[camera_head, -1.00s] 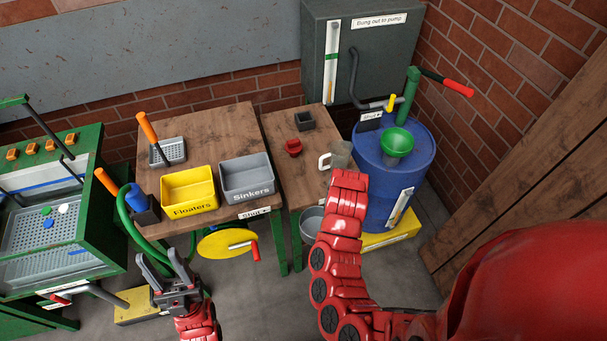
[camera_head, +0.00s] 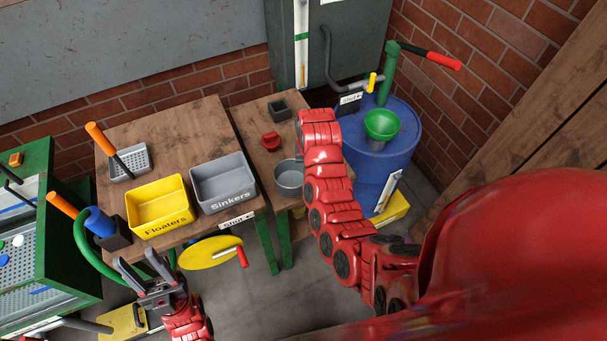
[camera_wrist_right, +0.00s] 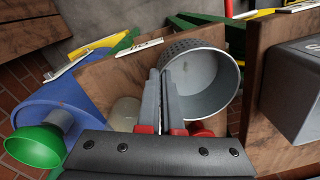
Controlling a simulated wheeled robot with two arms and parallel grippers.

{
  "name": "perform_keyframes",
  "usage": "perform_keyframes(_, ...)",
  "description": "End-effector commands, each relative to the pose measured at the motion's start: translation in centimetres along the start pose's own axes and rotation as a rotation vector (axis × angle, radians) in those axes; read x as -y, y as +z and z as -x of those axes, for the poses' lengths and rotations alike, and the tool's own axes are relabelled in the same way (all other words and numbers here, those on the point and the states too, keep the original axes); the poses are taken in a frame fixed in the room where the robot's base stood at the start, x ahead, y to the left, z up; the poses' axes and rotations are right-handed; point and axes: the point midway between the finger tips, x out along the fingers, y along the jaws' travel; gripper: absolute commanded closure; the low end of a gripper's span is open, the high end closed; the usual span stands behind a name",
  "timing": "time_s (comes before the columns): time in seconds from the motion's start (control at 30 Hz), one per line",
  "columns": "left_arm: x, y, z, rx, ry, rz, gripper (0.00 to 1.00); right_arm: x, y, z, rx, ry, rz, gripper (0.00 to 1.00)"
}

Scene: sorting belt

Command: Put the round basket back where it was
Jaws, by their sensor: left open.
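The round basket (camera_head: 290,178) is a grey metal bucket shape with perforated sides. In the head view it shows at the front of the narrow wooden table (camera_head: 252,130), left of my right arm. In the right wrist view the basket (camera_wrist_right: 205,82) is tilted, its open mouth towards the camera. My right gripper (camera_wrist_right: 166,95) is shut on its rim; the head view hides this gripper behind the arm. I cannot tell whether the basket touches the table. My left gripper (camera_head: 140,264) is open and empty, in front of the wide table.
A yellow Floaters bin (camera_head: 158,205) and a grey Sinkers bin (camera_head: 223,183) stand on the wide table. A red object (camera_head: 271,141) and a dark square cup (camera_head: 279,109) sit behind the basket. A blue barrel (camera_head: 395,150) with a green funnel (camera_head: 381,124) stands at right.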

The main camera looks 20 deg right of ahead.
Motion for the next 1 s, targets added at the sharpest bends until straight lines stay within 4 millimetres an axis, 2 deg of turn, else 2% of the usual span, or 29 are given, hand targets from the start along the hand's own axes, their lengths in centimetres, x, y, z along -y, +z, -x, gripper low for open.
perform_keyframes(0.03,0.0,-0.1,-0.7,-0.002,0.0,0.0,0.53,0.1,-0.7,0.6,0.002,0.001,0.0,1.0)
perform_keyframes(0.2,0.1,-0.2,-1.2,-0.002,0.0,0.0,0.53,0.6,-2.7,0.4,-0.001,0.001,0.003,1.0)
perform_keyframes(0.37,0.1,-0.3,-1.5,-0.002,0.0,0.0,0.53,0.9,-3.7,0.1,0.0,0.0,0.002,1.0)
perform_keyframes(0.6,0.1,-0.3,-1.9,-0.002,0.0,0.0,0.53,1.0,-4.1,-0.2,0.002,-0.001,-0.001,1.0)
perform_keyframes(0.73,0.1,-0.5,-2.9,-0.002,0.0,0.0,0.53,0.9,-3.9,-1.4,0.006,0.0,0.0,1.0)
perform_keyframes(1.0,0.2,-0.6,-3.3,-0.002,0.0,0.0,0.53,0.9,-4.1,-3.4,0.0,-0.001,0.0,1.0)
